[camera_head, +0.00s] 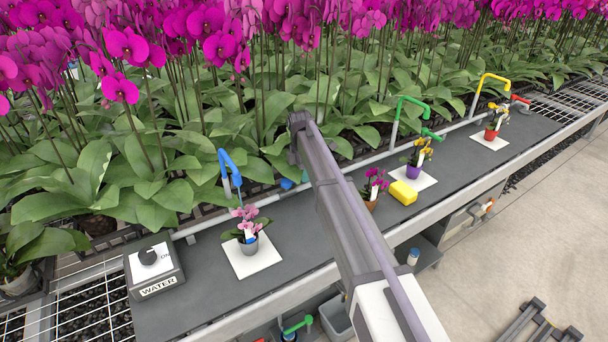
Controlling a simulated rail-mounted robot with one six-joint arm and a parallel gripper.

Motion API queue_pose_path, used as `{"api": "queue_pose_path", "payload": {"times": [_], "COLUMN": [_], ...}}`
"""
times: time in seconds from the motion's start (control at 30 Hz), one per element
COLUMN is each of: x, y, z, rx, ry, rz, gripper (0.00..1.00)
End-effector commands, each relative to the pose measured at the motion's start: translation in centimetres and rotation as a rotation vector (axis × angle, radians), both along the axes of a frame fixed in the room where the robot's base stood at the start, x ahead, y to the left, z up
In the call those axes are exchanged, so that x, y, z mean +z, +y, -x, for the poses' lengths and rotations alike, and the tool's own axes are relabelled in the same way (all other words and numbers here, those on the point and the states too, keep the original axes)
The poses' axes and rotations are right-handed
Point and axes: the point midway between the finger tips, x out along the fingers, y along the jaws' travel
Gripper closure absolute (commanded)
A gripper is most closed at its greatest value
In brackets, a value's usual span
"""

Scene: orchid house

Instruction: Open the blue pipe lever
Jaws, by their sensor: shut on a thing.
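The blue pipe (230,164) curves up from the white rail and bends down over the bench on the left. To its right, a small blue part (287,184), which looks like its lever, shows just left of my arm. My arm crosses the middle of the view from the lower right, and its far end is up among the leaves. My gripper is hidden behind the arm, so its jaws and any hold on the lever cannot be seen. How far the lever is turned is also too small to tell.
A pink orchid in a grey pot (248,246) stands on a white mat below the blue pipe. A WATER knob box (154,267) is at left. Dense orchids fill the back.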

Motion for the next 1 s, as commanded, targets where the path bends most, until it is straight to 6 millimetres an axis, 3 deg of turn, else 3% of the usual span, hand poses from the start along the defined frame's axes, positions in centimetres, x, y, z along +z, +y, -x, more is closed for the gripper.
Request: {"api": "queue_pose_path", "payload": {"times": [0.27, 0.3, 0.53, 0.83, 1.0], "x": [0.0, 0.0, 0.0, 0.5, 3.2], "y": [0.1, 0.1, 0.0, 0.1, 0.2], "z": [-0.1, -0.1, -0.1, -0.1, -0.5], "rx": [0.005, 0.005, 0.003, 0.002, 0.002], "ry": [-0.002, -0.002, -0.001, -0.001, -0.001], "rz": [0.000, 0.000, 0.000, 0.000, 0.000], "gripper": [1.00, 0.78, 0.56, 0.55, 0.55]}}
